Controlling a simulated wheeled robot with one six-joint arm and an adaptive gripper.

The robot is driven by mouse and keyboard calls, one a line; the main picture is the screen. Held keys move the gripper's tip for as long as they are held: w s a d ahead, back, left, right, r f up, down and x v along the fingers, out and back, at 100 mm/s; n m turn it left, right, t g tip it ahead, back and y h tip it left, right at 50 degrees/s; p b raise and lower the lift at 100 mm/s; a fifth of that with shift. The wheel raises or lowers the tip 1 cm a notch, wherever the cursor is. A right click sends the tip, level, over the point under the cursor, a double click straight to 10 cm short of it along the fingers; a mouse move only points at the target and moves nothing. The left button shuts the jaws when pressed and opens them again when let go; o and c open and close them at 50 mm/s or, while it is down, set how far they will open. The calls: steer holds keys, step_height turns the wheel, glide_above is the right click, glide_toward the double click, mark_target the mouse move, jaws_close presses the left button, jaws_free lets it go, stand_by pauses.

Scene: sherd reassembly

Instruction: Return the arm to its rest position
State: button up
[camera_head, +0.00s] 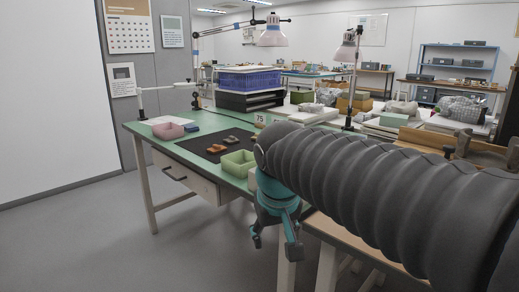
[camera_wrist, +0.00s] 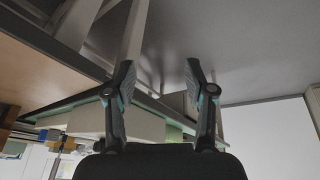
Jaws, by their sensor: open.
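My gripper (camera_head: 273,243) hangs in front of the green-topped table (camera_head: 148,131) at the end of my grey ribbed arm in the head view. Its teal-and-dark fingers point down and are spread apart. In the wrist view my gripper (camera_wrist: 160,85) shows two separate fingers with nothing between them. Beyond them are the floor and table legs. My arm hides part of the table's right side.
A dark mat (camera_head: 213,146) holds brown sherds (camera_head: 217,149). A green box (camera_head: 238,163) and a pink bowl (camera_head: 168,130) stand on the green table. A wooden table (camera_head: 340,234) lies right, under my arm. The floor (camera_head: 100,230) at left is clear.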

steer(key=s+d+f+m, duration=0.1)
steer(key=s+d+f, duration=0.3)
steer(key=s+d, duration=0.2)
steer(key=s+d+f+m+t, duration=0.1)
steer(key=s+d+f+m, duration=0.1)
steer(key=s+d+f, duration=0.2)
steer(key=s+d, duration=0.3)
steer(key=s, duration=0.1)
steer(key=shift+f, duration=0.2)
steer(key=shift+s, duration=0.1)
